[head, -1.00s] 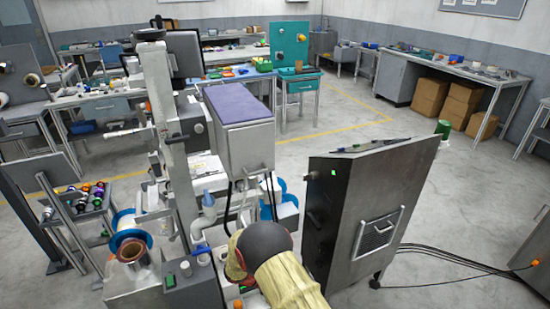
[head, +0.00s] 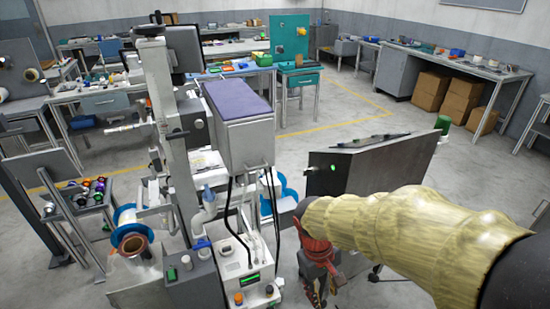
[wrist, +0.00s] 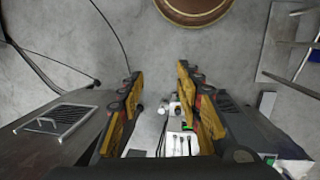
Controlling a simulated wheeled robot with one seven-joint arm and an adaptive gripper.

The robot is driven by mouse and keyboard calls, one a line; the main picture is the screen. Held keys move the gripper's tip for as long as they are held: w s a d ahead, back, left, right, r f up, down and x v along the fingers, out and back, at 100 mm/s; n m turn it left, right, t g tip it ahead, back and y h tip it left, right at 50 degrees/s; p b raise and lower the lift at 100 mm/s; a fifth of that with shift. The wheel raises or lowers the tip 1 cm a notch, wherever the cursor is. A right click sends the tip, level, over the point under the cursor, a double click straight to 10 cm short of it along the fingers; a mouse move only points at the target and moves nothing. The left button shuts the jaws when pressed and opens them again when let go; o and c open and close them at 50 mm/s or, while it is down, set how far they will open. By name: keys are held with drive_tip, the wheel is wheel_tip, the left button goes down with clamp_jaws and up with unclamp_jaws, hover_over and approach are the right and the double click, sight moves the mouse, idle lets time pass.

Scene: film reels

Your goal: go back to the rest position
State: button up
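My gripper (head: 318,290) hangs with its fingers pointing down at the bottom of the head view, between the white control box and the grey metal cabinet. My arm in its yellowish sleeve reaches to it from the right edge. In the wrist view my gripper (wrist: 159,72) has its two yellow and black fingers apart. Nothing is held between them; the floor and part of a white panel show through the gap.
The white control box (head: 245,268) with a green display stands just left of my gripper. The grey metal cabinet (head: 345,175) is close behind it. A film reel (head: 130,240) sits on the machine at left. Open floor (head: 400,140) lies beyond the cabinet.

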drive_tip(key=s+d+r+m+t+y, duration=0.1)
drive_tip(key=s+d+r+m+t, duration=0.1)
drive_tip(key=s+r, duration=0.3)
drive_tip(key=s+d+r+m+t+y, duration=0.1)
drive_tip(key=s+d+r+t, duration=0.3)
drive_tip(key=r, duration=0.7)
drive_tip(key=shift+s+r+m+p, duration=0.2)
drive_tip(key=shift+s+m+p, duration=0.2)
drive_tip(key=shift+s+m, duration=0.45)
drive_tip(key=shift+d+r, duration=0.1)
drive_tip(key=shift+d, duration=0.15)
drive_tip(key=shift+c, duration=0.2)
drive_tip(key=shift+w, duration=0.1)
drive_tip(key=shift+c, duration=0.4)
drive_tip(key=shift+d+m, duration=0.15)
drive_tip(key=shift+m, duration=0.1)
